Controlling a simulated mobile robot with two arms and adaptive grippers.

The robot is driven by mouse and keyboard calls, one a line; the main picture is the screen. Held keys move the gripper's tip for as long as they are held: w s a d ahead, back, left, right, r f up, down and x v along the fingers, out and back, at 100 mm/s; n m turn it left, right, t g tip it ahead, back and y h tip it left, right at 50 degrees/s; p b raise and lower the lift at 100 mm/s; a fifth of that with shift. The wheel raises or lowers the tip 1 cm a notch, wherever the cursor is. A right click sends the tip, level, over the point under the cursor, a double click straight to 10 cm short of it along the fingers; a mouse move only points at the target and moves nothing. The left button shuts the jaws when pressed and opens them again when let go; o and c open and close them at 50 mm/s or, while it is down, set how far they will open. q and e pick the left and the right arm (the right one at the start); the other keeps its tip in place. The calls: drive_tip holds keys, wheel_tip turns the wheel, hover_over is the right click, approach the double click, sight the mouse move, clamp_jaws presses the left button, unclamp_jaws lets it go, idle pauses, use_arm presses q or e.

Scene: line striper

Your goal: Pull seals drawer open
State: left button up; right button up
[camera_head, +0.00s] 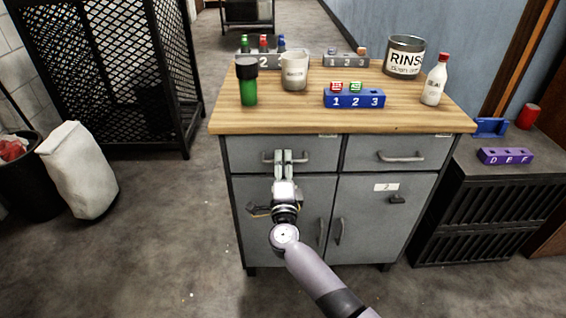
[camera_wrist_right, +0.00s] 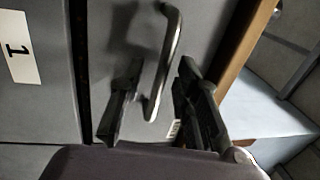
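The cabinet (camera_head: 335,190) has two drawers side by side under its wooden top, both flush with the frame. My right gripper (camera_head: 284,154) is at the bar handle (camera_head: 268,159) of the left drawer (camera_head: 243,150). In the right wrist view, the metal handle (camera_wrist_right: 168,60) runs between the two dark fingers of the gripper (camera_wrist_right: 158,85). The fingers are apart, one on each side, with visible gaps to the bar. The right drawer (camera_head: 365,152) has its own handle (camera_head: 402,156). I cannot read which drawer is labelled seals. My left gripper is not in view.
On the wooden top (camera_head: 300,118) stand a green bottle (camera_head: 248,88), a white cup (camera_head: 294,72), a blue numbered block (camera_head: 354,98), a white bottle (camera_head: 434,82) and a RINSE container (camera_head: 405,58). A lower dark cabinet (camera_head: 480,205) stands at right. Open floor lies at left.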

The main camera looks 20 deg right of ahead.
drive_tip(key=shift+w+d+r, duration=0.15)
drive_tip(key=shift+w, duration=0.4)
clamp_jaws()
idle(0.5)
